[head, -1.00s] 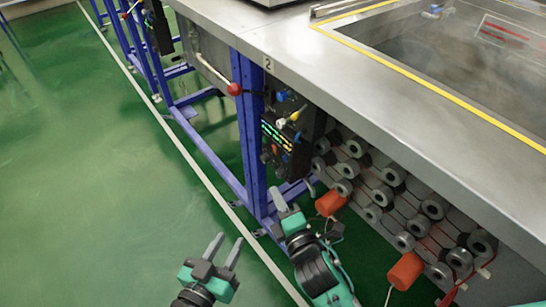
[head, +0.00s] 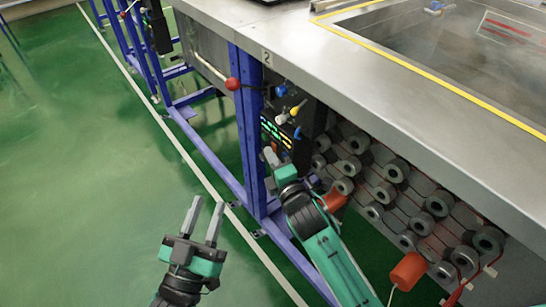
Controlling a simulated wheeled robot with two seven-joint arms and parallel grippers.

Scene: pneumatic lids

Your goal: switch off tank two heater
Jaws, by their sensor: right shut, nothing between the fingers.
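Tank two is the steel tank (head: 300,42) marked with a "2" label (head: 267,56) at its corner. Below that label, on the blue frame post, a black control box (head: 276,132) shows rows of lit green indicators. Blue, yellow and white knobs (head: 284,115) sit just above it. My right gripper (head: 269,163) is shut and empty, its fingertips close under the box's lower part; I cannot tell whether they touch it. My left gripper (head: 207,216) is open and empty over the green floor, left of the post.
A lever with a red ball (head: 232,84) sticks out left of the post. Blue frame legs (head: 247,140) stand close by. The green floor (head: 90,180) at left is clear.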

